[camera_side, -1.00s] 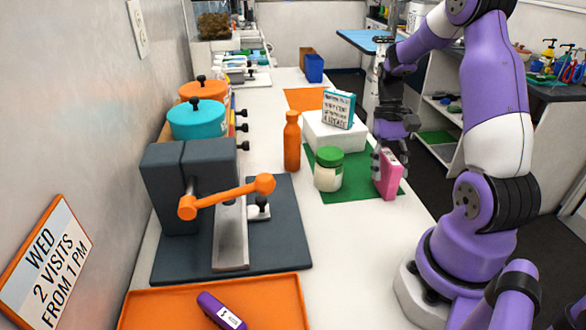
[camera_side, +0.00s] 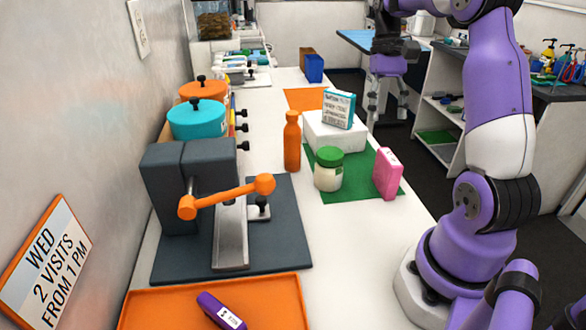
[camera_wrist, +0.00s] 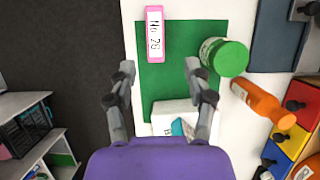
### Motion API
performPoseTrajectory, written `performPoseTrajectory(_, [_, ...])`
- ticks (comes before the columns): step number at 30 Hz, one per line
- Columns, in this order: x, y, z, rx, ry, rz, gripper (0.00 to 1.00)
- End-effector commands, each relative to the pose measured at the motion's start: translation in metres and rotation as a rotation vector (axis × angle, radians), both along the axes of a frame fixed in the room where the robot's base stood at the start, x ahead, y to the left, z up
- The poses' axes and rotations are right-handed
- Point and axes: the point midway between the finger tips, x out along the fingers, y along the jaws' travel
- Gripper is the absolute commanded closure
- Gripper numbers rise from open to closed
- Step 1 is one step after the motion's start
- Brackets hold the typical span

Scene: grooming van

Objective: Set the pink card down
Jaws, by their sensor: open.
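The pink card (camera_side: 387,173) stands upright on its edge at the right side of the green mat (camera_side: 350,192). In the wrist view the pink card (camera_wrist: 155,33) shows a white label reading "No 26" and lies near the top edge of the green mat (camera_wrist: 175,80). My gripper (camera_side: 387,118) is open and empty, raised above and behind the card. It also shows in the wrist view (camera_wrist: 160,75) with its two fingers spread wide, apart from the card.
A green-lidded jar (camera_side: 328,170) stands on the mat left of the card. A white box (camera_side: 335,135) bearing a teal-edged sign (camera_side: 339,108) is behind it. An orange bottle (camera_side: 292,142) and a grey press (camera_side: 185,185) stand farther left.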

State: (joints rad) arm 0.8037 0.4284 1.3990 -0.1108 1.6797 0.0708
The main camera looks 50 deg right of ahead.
Motion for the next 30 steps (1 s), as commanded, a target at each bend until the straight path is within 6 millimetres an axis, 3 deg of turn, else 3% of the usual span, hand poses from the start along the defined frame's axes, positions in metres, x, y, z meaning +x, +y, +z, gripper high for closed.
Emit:
performPoseTrajectory(4, [0.017, 0.046, 0.018, -0.095, -0.125, 0.144, 0.40])
performPoseTrajectory(7, [0.023, 0.094, 0.028, -0.177, -0.269, 0.288, 0.40])
performPoseTrajectory(12, [0.014, 0.163, 0.030, -0.277, -0.536, 0.519, 0.40])
performPoseTrajectory(15, [0.005, 0.188, 0.025, -0.308, -0.667, 0.617, 0.40])
performPoseTrajectory(21, [-0.005, 0.210, 0.017, -0.327, -0.804, 0.709, 0.40])
performPoseTrajectory(30, [-0.005, 0.211, 0.015, -0.329, -0.814, 0.715, 0.40])
